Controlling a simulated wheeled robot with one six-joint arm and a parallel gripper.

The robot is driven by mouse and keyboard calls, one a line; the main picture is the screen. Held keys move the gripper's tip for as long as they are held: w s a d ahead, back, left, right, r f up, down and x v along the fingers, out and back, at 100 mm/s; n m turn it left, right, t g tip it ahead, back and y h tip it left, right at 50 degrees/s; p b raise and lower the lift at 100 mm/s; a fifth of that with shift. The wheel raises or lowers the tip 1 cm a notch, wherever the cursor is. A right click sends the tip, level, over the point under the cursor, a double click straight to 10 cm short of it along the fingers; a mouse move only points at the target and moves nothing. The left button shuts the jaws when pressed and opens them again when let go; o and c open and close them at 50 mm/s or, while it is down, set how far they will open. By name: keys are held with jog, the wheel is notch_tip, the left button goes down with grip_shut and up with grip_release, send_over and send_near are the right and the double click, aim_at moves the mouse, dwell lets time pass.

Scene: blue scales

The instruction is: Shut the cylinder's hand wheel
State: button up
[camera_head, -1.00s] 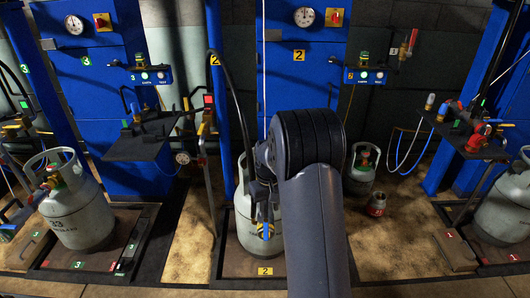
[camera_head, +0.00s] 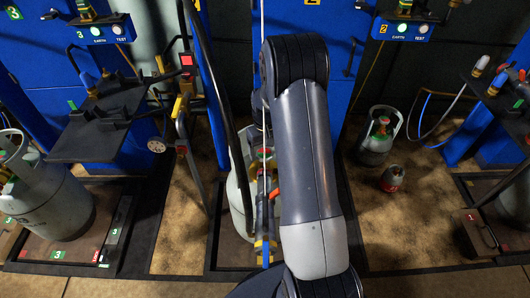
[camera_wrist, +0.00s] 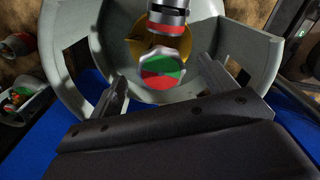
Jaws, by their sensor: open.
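The cylinder (camera_head: 238,205) is pale grey-green and stands on the middle scale, largely hidden behind my arm in the head view. In the wrist view its collar (camera_wrist: 88,35) curves around the valve. The hand wheel (camera_wrist: 163,68) is round, part green and part red, below a metal fitting (camera_wrist: 168,14) with a red band. My gripper (camera_wrist: 164,76) is open, with one finger to the left of the wheel and one to the right. Gaps show between fingers and wheel, and I see no contact. The gripper's fingers are hidden in the head view.
A larger cylinder (camera_head: 45,200) stands on the left scale. A dark shelf (camera_head: 95,125) juts out at left. A hose (camera_head: 212,85) hangs close beside my arm.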

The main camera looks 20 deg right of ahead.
jog(key=shift+w+f, duration=0.1)
jog(key=shift+f, duration=0.75)
jog(key=shift+c, duration=0.3)
jog(key=c, duration=0.9)
